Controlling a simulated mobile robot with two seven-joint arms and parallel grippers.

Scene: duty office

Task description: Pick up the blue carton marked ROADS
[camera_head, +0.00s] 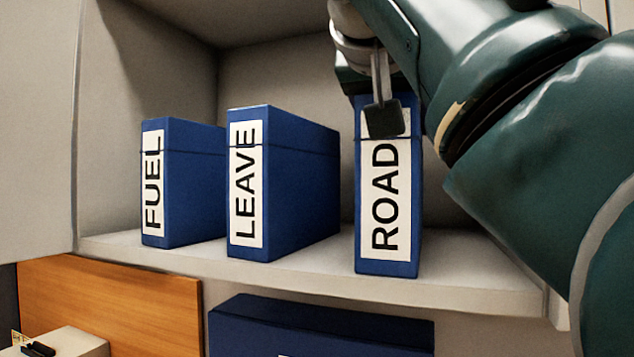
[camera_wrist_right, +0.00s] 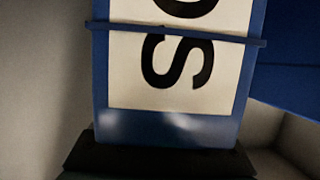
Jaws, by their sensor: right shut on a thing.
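The blue carton marked ROADS (camera_head: 388,235) stands upright at the right of the shelf in the head view. ROAD is readable on its white label; the S is behind my finger. The S end of the label (camera_wrist_right: 188,75) shows close up in the right wrist view. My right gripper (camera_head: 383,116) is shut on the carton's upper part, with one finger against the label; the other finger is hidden. The carton's base is at the shelf surface; I cannot tell whether it touches. My left gripper is not in view.
The blue cartons LEAVE (camera_head: 298,185) and FUEL (camera_head: 190,185) stand to the left on the same shelf (camera_head: 320,275), with a gap beside ROADS. Another blue box (camera_head: 320,320) is below. The cabinet's side wall (camera_head: 150,65) bounds the left.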

